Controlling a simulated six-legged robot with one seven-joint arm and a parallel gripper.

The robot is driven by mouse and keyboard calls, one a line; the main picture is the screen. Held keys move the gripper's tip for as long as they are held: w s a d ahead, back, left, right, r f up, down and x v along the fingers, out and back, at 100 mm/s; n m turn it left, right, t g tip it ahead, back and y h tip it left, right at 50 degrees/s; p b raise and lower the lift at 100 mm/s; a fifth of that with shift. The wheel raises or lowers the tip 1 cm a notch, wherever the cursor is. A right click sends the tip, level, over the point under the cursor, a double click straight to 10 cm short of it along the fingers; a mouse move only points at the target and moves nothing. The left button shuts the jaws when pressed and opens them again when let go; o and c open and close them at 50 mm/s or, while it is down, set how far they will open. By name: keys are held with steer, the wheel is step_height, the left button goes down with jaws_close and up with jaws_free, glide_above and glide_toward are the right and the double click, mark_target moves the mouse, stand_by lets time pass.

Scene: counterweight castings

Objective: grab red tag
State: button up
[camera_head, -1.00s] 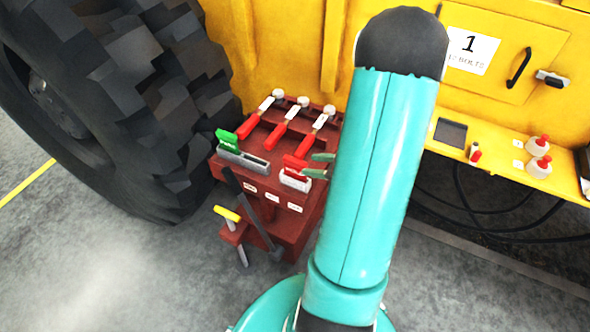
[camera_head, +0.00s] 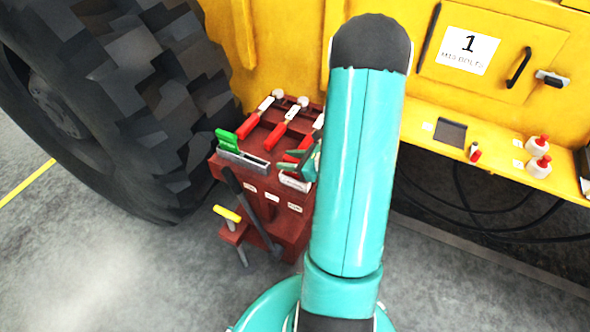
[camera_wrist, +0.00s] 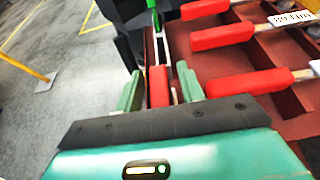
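The red tag (camera_wrist: 158,87) stands upright in the wrist view, between the two green fingers of my gripper (camera_wrist: 158,73). A gap shows on each side of it, so the fingers are open around it and not closed on it. In the head view the red tag (camera_head: 293,155) shows only in part above a white holder (camera_head: 295,183) on the red stand. My gripper (camera_head: 287,162) reaches it from the right there, and my arm hides much of the hand.
A green tag (camera_head: 227,143) stands in a grey slotted holder (camera_head: 243,160) to the left. Red-handled wrenches (camera_head: 283,127) lie behind on the red stand (camera_head: 290,222). A black bar (camera_head: 250,208) and a yellow-handled tool (camera_head: 227,213) are in front. A large tyre (camera_head: 150,110) is left.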

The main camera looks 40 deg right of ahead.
jaws_close()
steer(key=shift+r, duration=0.1)
